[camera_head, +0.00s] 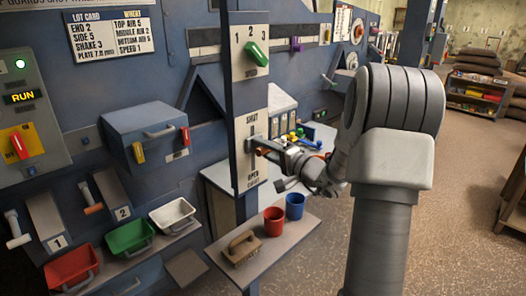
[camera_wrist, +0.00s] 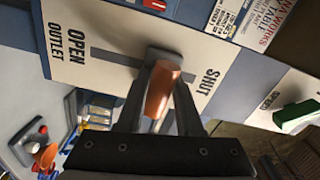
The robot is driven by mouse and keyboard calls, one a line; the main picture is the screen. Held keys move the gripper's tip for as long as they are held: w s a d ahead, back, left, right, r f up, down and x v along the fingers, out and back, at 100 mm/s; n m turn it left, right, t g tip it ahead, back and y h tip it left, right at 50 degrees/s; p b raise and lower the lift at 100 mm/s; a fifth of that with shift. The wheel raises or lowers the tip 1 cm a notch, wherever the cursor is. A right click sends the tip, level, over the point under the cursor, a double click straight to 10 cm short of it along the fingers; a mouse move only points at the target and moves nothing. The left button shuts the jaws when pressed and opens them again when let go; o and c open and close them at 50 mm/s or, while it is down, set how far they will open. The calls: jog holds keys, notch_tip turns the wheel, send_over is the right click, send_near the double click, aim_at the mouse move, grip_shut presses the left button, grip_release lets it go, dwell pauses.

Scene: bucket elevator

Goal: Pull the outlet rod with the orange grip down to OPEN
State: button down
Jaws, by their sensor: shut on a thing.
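The outlet plate (camera_head: 243,178) is a pale upright panel on a blue post, lettered SHUT at the top and OPEN OUTLET at the bottom, with a slot between. The plate also fills the upper part of the wrist view (camera_wrist: 105,62). The rod with the orange grip (camera_wrist: 162,88) sticks out of the slot, nearer the SHUT lettering. My gripper (camera_head: 262,146) reaches the plate from the right. In the wrist view my gripper (camera_wrist: 160,98) has a finger on each side of the orange grip and is shut on it. The fingers hide part of the slot.
Above is a 1-2-3 plate with a green knob (camera_head: 256,54). Below, a shelf (camera_head: 285,243) holds a brush (camera_head: 242,248), a red cup (camera_head: 274,221) and a blue cup (camera_head: 295,206). Coloured bins stand at the lower left. Open floor lies to the right.

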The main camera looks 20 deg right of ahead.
jog(key=shift+s+f+b, duration=0.1)
jog(key=shift+f+b, duration=3.75)
jog(key=shift+b, duration=1.15)
jog(key=shift+f, duration=0.1)
jog(key=c, duration=0.6)
grip_release()
jog(key=shift+s, duration=0.1)
jog(key=shift+s+d, duration=0.2)
jog(key=shift+s, duration=0.1)
jog(key=v, duration=1.6)
jog(key=shift+s, duration=0.3)
